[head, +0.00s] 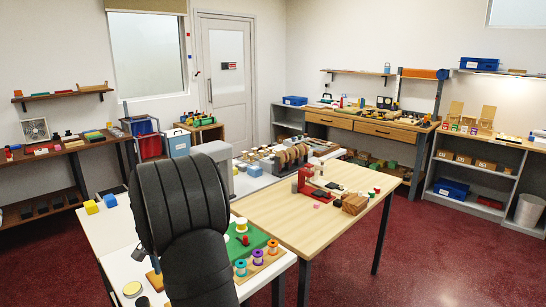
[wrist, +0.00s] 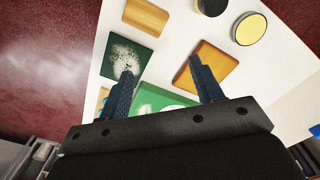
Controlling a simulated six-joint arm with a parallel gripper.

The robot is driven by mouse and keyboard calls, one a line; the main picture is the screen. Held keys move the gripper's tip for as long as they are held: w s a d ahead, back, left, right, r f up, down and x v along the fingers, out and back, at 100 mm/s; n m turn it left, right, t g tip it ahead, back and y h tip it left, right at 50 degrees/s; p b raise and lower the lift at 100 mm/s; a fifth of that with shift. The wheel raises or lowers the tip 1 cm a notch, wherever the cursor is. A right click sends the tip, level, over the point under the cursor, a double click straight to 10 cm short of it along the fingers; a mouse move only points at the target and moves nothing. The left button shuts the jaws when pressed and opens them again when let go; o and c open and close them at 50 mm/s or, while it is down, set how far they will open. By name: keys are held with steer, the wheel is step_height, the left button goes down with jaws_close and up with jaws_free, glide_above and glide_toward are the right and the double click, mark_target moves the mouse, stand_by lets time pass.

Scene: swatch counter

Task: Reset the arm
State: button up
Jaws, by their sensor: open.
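My gripper (wrist: 162,72) shows in the wrist view with its two dark ribbed fingers spread apart. It is open, and nothing is between the fingers. It hangs above a white counter top (wrist: 112,62). In the head view my dark arm fills the left centre and hides part of the counter; the gripper itself cannot be made out there.
Below the gripper lie a green board with white specks (wrist: 125,56), a wooden square (wrist: 205,62) and a yellow disc (wrist: 250,29). Thread spools (head: 257,257) stand on the counter's right. A wooden table (head: 290,225) adjoins it. Red floor (head: 440,250) is open at right.

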steer(key=shift+s+d+f+n, duration=0.15)
steer(key=shift+s+d+f, duration=0.1)
steer(key=shift+s, duration=0.25)
steer(key=shift+s+d+f+n, duration=0.15)
steer(key=shift+s+f, duration=0.05)
steer(key=shift+s, duration=0.25)
